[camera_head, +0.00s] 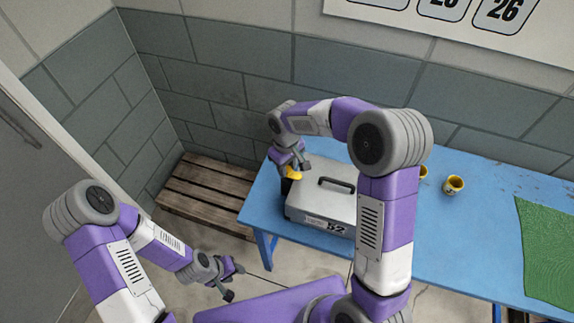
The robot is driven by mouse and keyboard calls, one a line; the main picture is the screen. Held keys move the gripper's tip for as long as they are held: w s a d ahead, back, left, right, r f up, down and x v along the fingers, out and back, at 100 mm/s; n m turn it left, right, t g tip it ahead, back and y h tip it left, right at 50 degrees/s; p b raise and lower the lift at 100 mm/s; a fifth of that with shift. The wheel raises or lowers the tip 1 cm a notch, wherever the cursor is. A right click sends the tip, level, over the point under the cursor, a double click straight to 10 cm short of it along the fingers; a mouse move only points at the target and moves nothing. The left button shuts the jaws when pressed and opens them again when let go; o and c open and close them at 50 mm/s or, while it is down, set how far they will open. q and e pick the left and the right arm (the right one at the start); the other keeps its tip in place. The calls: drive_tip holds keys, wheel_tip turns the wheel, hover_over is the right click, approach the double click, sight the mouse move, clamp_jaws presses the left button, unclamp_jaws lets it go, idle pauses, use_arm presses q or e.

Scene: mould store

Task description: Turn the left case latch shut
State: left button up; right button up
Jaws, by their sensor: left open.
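A grey metal case (318,205) with a black carry handle (337,184) on its lid sits on the blue table. A label on its front side reads 52. The lid looks down. I cannot make out the left latch; my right arm hides the case's right part. My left gripper (232,280) is open and empty, low over the floor in front of the table, apart from the case. My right gripper (296,169) is at the case's back left corner, by a yellow and dark object (292,173). Whether it touches or holds that object is unclear.
The blue table (465,235) runs to the right, with yellow cups (453,185) and a green mat (545,250) on it. A wooden pallet (207,195) lies on the floor left of the table. A brick wall stands behind. The table between cups and mat is clear.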

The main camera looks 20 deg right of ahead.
drive_tip(key=o, duration=0.5)
drive_tip(key=shift+c, duration=0.2)
wheel_tip(320, 180, up, 8)
drive_tip(key=shift+f+p, duration=0.15)
drive_tip(key=shift+p, duration=0.4)
drive_tip(key=shift+s+f, duration=0.1)
